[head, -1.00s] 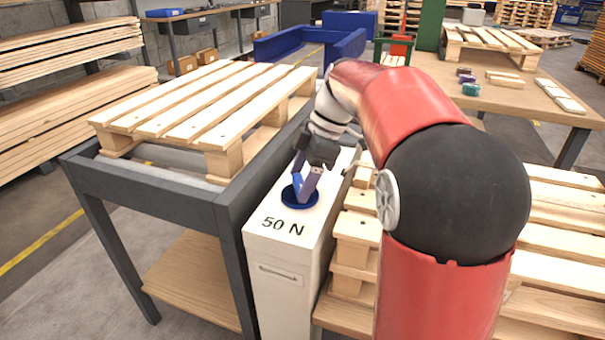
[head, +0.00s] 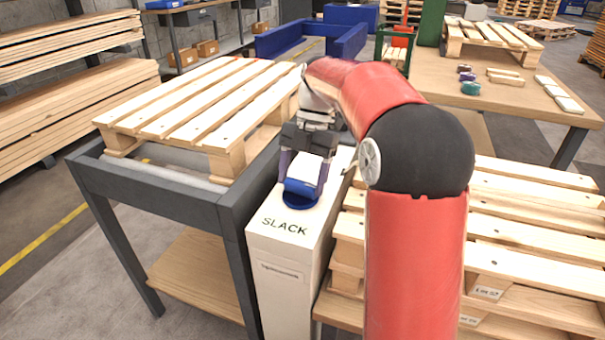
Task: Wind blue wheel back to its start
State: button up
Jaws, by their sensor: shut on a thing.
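The blue wheel (head: 297,199) lies flat on top of a white box-shaped post (head: 283,262). The post's top reads "SLACK" in dark letters. My gripper (head: 303,187) points down over the wheel, one finger at each side of its raised blue grip, and is shut on it. My gripper's body and wrist cover the wheel's far side.
A wooden pallet (head: 205,100) lies on a dark grey table (head: 150,196) just left of the post. Stacked pallets (head: 520,238) stand close on the right, partly behind my arm. A wooden workbench (head: 450,85) with small items stands behind on the right.

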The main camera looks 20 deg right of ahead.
jog(key=shift+n+h, duration=0.3)
jog(key=shift+n, duration=0.4)
jog(key=o, duration=1)
jog(key=shift+v, duration=3.9)
jog(key=shift+w, duration=0.1)
